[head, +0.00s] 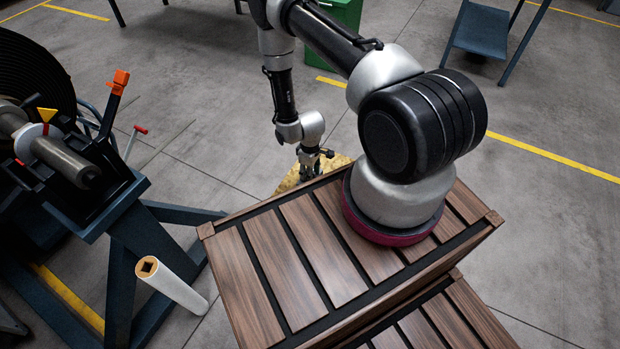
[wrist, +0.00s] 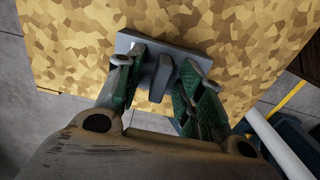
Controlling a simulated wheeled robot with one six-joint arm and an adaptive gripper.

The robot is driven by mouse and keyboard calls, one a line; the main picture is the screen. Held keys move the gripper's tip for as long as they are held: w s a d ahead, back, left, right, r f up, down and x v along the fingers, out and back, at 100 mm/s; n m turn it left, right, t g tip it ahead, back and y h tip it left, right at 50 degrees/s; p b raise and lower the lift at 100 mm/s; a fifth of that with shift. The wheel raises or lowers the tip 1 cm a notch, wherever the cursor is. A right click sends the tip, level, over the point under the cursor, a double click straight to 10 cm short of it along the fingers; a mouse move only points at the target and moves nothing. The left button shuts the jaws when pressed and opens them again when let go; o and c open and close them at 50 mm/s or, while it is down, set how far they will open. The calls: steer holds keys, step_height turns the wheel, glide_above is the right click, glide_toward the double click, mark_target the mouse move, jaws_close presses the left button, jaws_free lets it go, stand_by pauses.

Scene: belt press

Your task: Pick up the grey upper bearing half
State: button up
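The grey bearing half (wrist: 158,76) lies on a yellow-brown mottled surface (wrist: 230,40) in the wrist view. It shows a flat plate with a raised part in the middle. My gripper (wrist: 158,72) is open, its two green-padded fingers spread on either side of the raised part. Contact between pads and part cannot be made out. In the head view my gripper (head: 310,168) points down at the mottled surface (head: 338,164); the bearing half cannot be made out there.
A dark blue frame (head: 125,245) with a shaft and a black wheel stands at left. A white tube (head: 172,283) leans beside it. A green bin (head: 343,12) is behind. Open floor lies to the right.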

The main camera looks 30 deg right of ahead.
jaws_close()
steer(key=shift+r, duration=0.1)
step_height(320, 180, up, 10)
steer(key=shift+f, duration=0.1)
stand_by(0.5)
